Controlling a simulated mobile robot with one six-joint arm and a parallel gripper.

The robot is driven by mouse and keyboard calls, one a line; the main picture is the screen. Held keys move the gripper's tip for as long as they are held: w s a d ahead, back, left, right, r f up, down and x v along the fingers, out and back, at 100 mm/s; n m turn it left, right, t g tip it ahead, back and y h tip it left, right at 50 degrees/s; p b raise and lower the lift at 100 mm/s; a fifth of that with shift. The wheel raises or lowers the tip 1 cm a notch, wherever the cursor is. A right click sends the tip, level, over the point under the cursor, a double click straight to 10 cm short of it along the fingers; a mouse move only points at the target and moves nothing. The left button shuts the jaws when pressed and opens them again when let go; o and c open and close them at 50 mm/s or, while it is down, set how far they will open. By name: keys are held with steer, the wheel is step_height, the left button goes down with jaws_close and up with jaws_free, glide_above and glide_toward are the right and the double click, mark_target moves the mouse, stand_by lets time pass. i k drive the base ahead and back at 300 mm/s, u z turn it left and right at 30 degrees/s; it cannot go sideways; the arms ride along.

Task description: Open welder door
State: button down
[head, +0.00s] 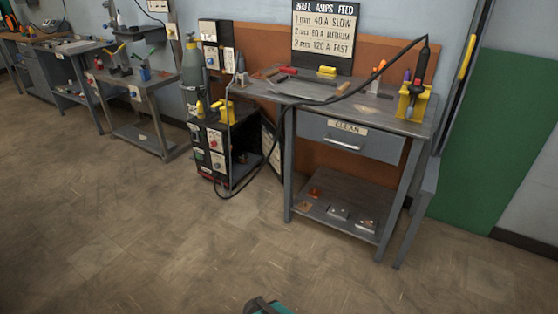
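The welder (217,150) is a dark box-shaped unit on the floor, left of the grey workbench. Its front carries pale labels and small red and green controls. Yellow parts sit on its top, and a grey-green gas cylinder (194,75) stands at its back. A teal and black part at the bottom edge, apparently my gripper (266,306), is cut off by the frame. It is far from the welder, and its fingers cannot be seen.
The grey workbench (352,124) has a drawer labelled CLEAN and a lower shelf with small metal pieces. A black cable (284,135) runs from the welder to a torch (420,65) in a yellow holder. Another bench (140,100) stands left. The floor (150,230) in front is clear.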

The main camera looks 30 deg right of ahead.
mark_target(276, 162)
steer(key=i, duration=0.85)
steer(key=z, duration=0.05)
